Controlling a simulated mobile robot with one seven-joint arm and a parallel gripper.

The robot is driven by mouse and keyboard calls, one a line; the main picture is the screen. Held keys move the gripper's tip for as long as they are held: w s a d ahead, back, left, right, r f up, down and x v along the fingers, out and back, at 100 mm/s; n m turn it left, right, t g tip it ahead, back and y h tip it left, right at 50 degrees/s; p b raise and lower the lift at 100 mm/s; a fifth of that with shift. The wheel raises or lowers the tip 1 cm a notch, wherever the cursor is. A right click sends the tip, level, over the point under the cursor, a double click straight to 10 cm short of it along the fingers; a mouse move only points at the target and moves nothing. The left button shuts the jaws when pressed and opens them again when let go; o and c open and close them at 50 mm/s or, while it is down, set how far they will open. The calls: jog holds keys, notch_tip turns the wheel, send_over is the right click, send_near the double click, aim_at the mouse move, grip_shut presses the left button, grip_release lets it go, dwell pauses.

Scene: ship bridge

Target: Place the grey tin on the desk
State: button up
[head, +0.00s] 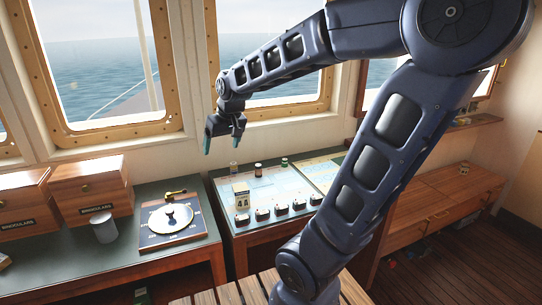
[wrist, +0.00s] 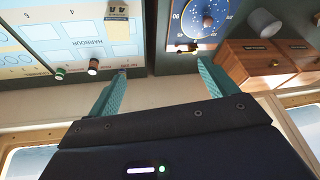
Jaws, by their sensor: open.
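The grey tin (head: 104,229) stands upright on the dark green top of the left desk (head: 130,261), in front of a wooden binoculars box. It also shows in the wrist view (wrist: 265,23) at the upper right, away from the fingers. My gripper (head: 221,144) hangs in the air before the windows, to the right of the tin and well above the desks. In the wrist view its two teal fingers (wrist: 160,82) are spread apart with nothing between them. A second desk (head: 236,229) with a chart top stands to the right of the first.
Two wooden binoculars boxes (head: 92,192) stand behind and left of the tin. A plotting board with a round dial (head: 173,220) lies right of it. The chart desk holds a calendar block (head: 241,196), small bottles (head: 258,170) and a row of dark-and-white items (head: 281,208).

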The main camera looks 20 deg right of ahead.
jog(key=s+d+m+h, duration=0.2)
jog(key=s+d+m, duration=0.1)
jog(key=s+d, duration=0.8)
jog(key=shift+s, duration=1.05)
